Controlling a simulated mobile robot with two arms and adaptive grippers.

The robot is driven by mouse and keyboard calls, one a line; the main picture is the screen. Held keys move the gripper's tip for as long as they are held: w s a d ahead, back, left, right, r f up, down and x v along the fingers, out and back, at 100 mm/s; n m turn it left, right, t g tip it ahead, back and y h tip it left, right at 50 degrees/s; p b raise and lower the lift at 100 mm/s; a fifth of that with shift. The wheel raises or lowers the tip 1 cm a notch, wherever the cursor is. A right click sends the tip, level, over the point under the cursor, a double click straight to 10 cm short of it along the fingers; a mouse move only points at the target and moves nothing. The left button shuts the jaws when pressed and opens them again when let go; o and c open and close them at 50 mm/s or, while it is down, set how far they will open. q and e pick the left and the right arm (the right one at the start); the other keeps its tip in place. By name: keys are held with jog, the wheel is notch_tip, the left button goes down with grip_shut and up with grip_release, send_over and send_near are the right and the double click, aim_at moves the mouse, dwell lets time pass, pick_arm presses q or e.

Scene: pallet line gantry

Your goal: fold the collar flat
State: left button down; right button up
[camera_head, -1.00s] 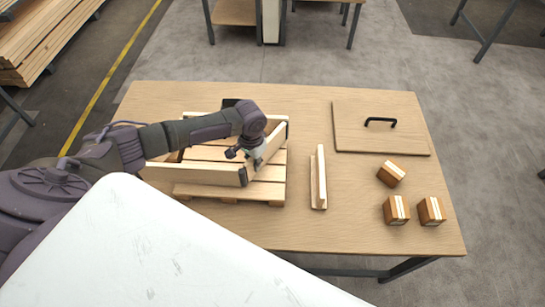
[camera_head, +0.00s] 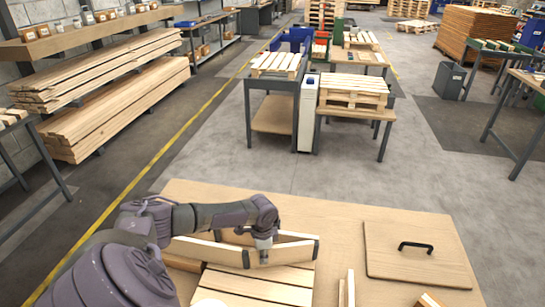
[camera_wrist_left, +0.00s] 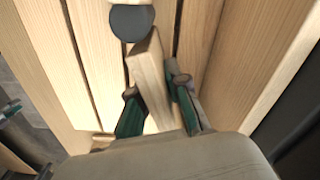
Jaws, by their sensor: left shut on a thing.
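The wooden collar (camera_head: 205,251) stands on edge on the slatted pallet (camera_head: 262,285), its boards joined at dark corner hinges. Its two front boards meet at a near corner, and the back boards lie close behind them, so the frame looks narrow and partly folded. My left gripper (camera_head: 263,250) reaches down onto the right front board, just right of that corner. In the left wrist view, the gripper (camera_wrist_left: 155,105) has its fingers on both sides of a board (camera_wrist_left: 149,78), shut on it. The arm hides part of the collar's left side. My right gripper is out of view.
A lid board (camera_head: 400,262) with a black handle lies at the table's right. A wooden strip piece (camera_head: 347,287) lies right of the pallet, with a block (camera_head: 428,299) at the lower edge. Beyond the table (camera_head: 335,215) is open floor, then side tables with pallets (camera_head: 352,90).

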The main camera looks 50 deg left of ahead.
pick_arm(q)
jog(key=shift+w+a+r, duration=0.1)
jog(key=shift+w, duration=0.05)
jog(key=c, duration=1.3)
grip_release()
jog(key=shift+o, duration=0.8)
notch_tip(320, 180, up, 12)
jog(key=shift+f, duration=0.1)
